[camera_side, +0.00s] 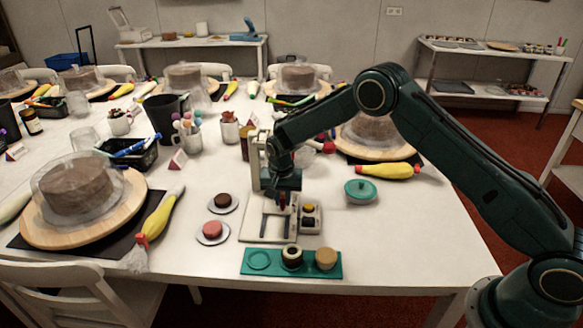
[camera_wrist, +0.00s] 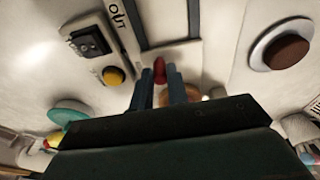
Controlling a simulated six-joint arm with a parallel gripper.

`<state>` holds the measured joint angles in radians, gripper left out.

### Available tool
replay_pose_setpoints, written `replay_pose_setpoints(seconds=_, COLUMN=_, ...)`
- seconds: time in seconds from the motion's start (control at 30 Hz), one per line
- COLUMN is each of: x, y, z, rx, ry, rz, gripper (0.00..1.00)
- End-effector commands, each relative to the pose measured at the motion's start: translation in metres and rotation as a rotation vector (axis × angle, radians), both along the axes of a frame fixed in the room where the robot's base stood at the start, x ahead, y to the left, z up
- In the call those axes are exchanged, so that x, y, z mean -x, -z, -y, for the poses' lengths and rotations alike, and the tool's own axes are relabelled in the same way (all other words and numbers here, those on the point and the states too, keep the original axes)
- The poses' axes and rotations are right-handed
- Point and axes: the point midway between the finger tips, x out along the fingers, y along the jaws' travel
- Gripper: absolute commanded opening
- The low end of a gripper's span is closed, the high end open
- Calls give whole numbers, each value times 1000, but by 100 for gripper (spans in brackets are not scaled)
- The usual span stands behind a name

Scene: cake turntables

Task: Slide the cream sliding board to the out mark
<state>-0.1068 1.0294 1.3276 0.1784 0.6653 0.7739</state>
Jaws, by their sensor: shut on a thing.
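My gripper (camera_side: 283,199) points down over a pale base with dark rails (camera_side: 250,229) near the table's front. In the wrist view my fingers (camera_wrist: 159,84) are shut on a small red knob (camera_wrist: 159,67). The knob sits by the near end of the dark-railed frame (camera_wrist: 142,32). The word OUT (camera_wrist: 118,18) is printed beside the left rail in that view. I cannot clearly tell the cream sliding board from the pale base; my gripper hides part of that area.
A box with a yellow button (camera_side: 309,209) stands right of the rails. Saucers with a brown disc (camera_side: 222,201) and a pink disc (camera_side: 212,230) lie left. A white upright device (camera_side: 258,160) stands behind.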

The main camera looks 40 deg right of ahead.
Motion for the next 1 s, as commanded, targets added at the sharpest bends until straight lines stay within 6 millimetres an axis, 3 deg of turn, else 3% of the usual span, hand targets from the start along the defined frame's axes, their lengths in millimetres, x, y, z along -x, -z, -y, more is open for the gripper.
replay_pose_setpoints(seconds=1.0, x=30, y=-1, z=-32, rx=-2, ry=-4, rz=3, gripper=2)
